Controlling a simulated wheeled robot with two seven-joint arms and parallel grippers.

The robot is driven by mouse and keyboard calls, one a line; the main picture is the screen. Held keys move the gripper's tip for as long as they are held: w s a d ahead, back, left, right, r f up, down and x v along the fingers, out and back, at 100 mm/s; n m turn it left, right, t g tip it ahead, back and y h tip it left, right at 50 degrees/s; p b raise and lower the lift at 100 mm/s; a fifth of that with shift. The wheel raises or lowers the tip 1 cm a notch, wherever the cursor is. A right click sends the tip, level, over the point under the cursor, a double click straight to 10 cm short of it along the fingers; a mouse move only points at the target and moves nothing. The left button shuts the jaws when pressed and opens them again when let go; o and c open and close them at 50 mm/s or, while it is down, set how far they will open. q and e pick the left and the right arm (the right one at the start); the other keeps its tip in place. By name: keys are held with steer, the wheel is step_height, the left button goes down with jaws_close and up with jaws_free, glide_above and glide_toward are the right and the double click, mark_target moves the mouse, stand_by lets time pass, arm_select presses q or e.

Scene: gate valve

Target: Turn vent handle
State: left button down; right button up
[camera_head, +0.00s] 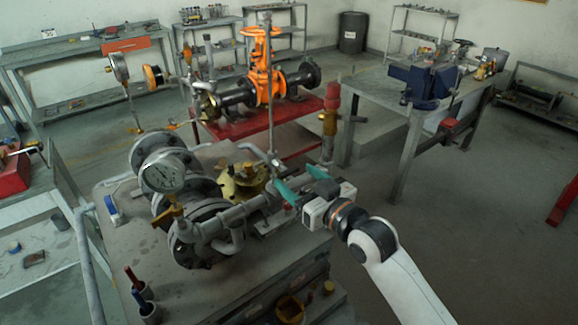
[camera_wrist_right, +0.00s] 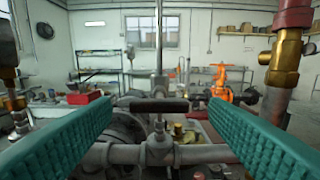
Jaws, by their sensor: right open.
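The vent handle (camera_wrist_right: 158,106) is a short black crossbar in the right wrist view. It lies level on top of a small grey valve body (camera_wrist_right: 158,148) on a horizontal pipe. My right gripper (camera_head: 303,183) has two teal fingers, spread wide apart. In the right wrist view the handle shows between the fingertips, with a gap on each side, and neither finger appears to touch it. In the head view the gripper is at the right end of the grey pipe assembly, and I cannot make out the handle clearly there. My left gripper is not in view.
A pressure gauge (camera_head: 163,176) and flanged pipes stand on the grey bench (camera_head: 112,262). A brass and red upright fitting (camera_head: 329,122) rises close behind the right gripper. An orange gate valve (camera_head: 265,70) stands on a red stand behind.

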mark_target(291, 173)
steer(key=x, duration=0.2)
steer(key=shift+w+a+r, duration=0.1)
steer(key=shift+w+a, duration=0.1)
steer(key=shift+a, duration=0.05)
steer(key=shift+w+a+p, duration=0.3)
steer(key=shift+w, duration=0.25)
steer(key=shift+c, duration=0.9)
steer(key=c, duration=0.8)
